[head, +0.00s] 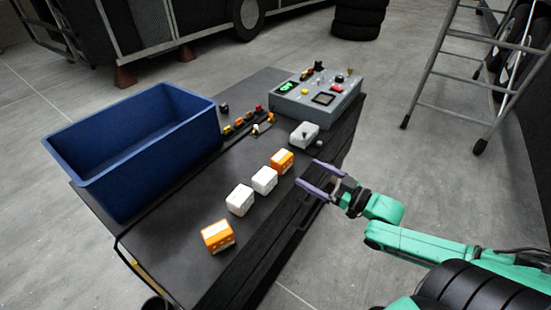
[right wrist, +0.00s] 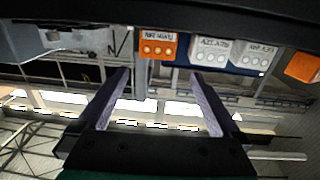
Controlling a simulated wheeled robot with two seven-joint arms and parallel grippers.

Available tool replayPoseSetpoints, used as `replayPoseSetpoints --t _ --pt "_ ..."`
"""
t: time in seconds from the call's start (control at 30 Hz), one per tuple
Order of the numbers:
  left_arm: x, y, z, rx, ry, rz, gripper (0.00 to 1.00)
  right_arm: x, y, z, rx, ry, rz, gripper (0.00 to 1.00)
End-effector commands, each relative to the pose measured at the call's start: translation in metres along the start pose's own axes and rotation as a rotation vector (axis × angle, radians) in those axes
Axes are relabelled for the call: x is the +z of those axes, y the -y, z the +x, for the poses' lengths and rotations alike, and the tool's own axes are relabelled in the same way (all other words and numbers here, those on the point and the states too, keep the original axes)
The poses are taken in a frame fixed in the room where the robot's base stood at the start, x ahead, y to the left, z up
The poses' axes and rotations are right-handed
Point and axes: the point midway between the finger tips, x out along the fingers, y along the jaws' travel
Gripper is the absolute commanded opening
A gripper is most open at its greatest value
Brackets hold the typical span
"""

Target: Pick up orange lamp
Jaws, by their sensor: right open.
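Two orange lamps stand on the dark bench top. The far orange lamp (head: 282,161) is near the right edge, and the near orange lamp (head: 217,236) is at the front. My right gripper (head: 308,174) is open and empty, just right of the far orange lamp and apart from it. In the right wrist view, that lamp (right wrist: 158,46) shows beyond the gap between the open fingers (right wrist: 160,75), with its labelled face towards the camera. The near orange lamp (right wrist: 303,67) shows partly at the right edge. My left gripper is not in view.
Two white lamps (head: 264,180) (head: 239,200) stand in line between the orange ones. A grey-white box (head: 304,135) sits beyond the far orange lamp. A blue bin (head: 140,150) and a control panel (head: 316,97) stand on the bench. A ladder (head: 465,90) stands at right.

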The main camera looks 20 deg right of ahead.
Motion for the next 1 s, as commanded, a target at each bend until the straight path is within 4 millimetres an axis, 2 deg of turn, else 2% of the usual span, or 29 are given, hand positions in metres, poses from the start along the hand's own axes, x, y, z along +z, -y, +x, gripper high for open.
replayPoseSetpoints --t 0.03,0.17,0.27,0.47,0.7,0.97,1.0 --pt "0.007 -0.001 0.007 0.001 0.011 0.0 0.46 0.001 -0.001 0.012 -0.002 -0.006 -0.006 1.0" --pt "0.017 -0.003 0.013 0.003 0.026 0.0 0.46 0.001 -0.001 0.036 -0.001 -0.005 -0.005 1.0" --pt "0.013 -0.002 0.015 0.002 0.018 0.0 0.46 0.001 -0.001 0.049 0.001 -0.003 -0.004 1.0" --pt "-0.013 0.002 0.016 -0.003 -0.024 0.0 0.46 0.0 -0.001 0.067 0.001 -0.002 -0.005 1.0" --pt "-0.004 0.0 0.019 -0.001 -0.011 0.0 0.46 0.001 -0.002 0.102 0.002 -0.001 -0.004 1.0" --pt "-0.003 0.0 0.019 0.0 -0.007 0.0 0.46 0.002 -0.001 0.107 0.001 0.003 -0.004 1.0" --pt "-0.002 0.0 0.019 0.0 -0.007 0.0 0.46 0.002 -0.001 0.107 0.001 0.003 -0.004 0.92"
